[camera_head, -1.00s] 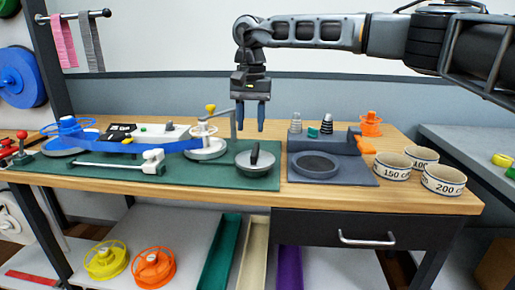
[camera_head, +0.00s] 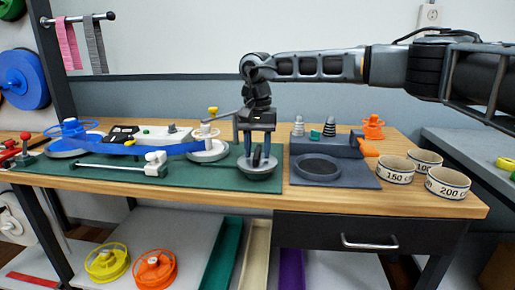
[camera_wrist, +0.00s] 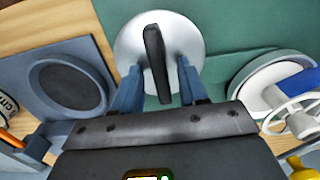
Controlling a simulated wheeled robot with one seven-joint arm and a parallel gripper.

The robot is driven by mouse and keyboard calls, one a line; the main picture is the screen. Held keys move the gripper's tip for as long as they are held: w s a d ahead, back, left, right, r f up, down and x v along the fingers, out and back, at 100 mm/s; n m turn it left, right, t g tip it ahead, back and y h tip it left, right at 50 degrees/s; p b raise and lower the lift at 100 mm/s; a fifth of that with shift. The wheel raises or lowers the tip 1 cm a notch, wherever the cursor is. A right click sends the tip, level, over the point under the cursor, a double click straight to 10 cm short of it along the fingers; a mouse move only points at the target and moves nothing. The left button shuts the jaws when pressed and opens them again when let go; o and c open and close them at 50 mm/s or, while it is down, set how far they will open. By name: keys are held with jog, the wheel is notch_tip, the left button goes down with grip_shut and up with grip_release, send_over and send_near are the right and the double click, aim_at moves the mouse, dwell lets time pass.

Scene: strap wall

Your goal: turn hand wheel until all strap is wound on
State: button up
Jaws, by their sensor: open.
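The hand wheel (camera_head: 258,172) is a silver disc with a dark upright grip bar, on the green mat. My gripper (camera_head: 259,153) is open and pointing down over it, with its blue fingers on either side of the dark bar. In the wrist view my fingers (camera_wrist: 156,80) flank the dark bar (camera_wrist: 156,62), with gaps visible. The blue strap (camera_head: 155,149) runs from the left reel (camera_head: 68,140) across to the right reel (camera_head: 207,150), just left of the hand wheel. How much strap is wound on each reel is hard to tell.
A grey scale-like unit (camera_head: 320,168) stands right of the wheel, with small weights behind it. Labelled round cups (camera_head: 396,170) stand at the right. A white clamp on a rod (camera_head: 155,163) lies left on the mat. A yellow-knobbed post rises behind the right reel.

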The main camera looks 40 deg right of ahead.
jog(key=shift+c, duration=0.3)
grip_shut()
